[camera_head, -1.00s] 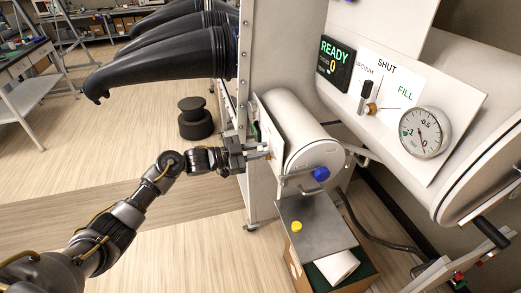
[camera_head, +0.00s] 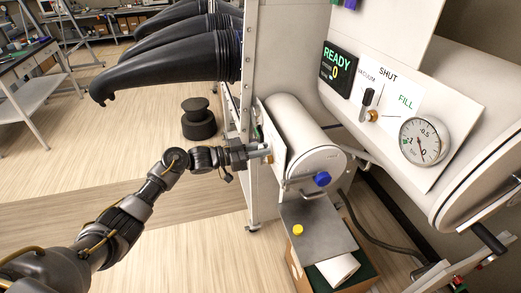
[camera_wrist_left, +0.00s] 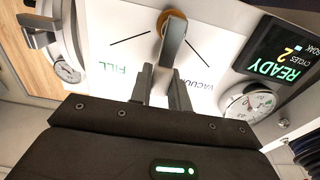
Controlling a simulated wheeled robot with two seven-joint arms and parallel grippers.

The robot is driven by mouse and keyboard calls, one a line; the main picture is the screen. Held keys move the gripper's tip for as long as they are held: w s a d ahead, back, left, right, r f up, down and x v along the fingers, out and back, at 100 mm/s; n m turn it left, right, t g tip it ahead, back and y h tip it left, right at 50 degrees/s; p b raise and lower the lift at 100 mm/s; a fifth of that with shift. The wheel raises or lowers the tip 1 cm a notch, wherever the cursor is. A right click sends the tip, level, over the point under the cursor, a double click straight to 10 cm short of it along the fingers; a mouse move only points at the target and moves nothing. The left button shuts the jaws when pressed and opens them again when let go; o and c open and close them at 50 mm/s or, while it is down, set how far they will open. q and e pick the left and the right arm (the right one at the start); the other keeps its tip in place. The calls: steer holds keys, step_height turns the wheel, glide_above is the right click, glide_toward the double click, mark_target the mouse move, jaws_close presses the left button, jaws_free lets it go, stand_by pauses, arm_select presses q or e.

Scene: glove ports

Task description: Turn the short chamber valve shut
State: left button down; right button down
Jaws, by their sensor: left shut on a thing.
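The short chamber (camera_head: 300,125) is the small white cylinder at the centre of the head view, with its valve panel (camera_head: 274,137) on its left side. In the left wrist view the short chamber valve lever (camera_wrist_left: 174,42) is a grey bar on a brass hub (camera_wrist_left: 168,20). It points down the picture, between the FILL (camera_wrist_left: 126,82) and VACUUM (camera_wrist_left: 202,78) marks. My left gripper (camera_head: 264,152) is at this panel. The gripper hides the panel just below the lever. My right gripper is out of view.
The short panel has a READY display (camera_wrist_left: 275,55) and gauge (camera_wrist_left: 250,103). The larger chamber's panel, with a black valve handle (camera_head: 368,97) and gauge (camera_head: 424,141), is at right. Black gloves (camera_head: 165,60) jut out above my left arm. A metal shelf (camera_head: 315,225) sits below the short chamber.

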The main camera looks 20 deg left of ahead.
arm_select(q)
steer(key=c, duration=1.3)
jaws_free()
steer(key=shift+b+v, duration=1.9)
steer(key=shift+v, duration=3.55)
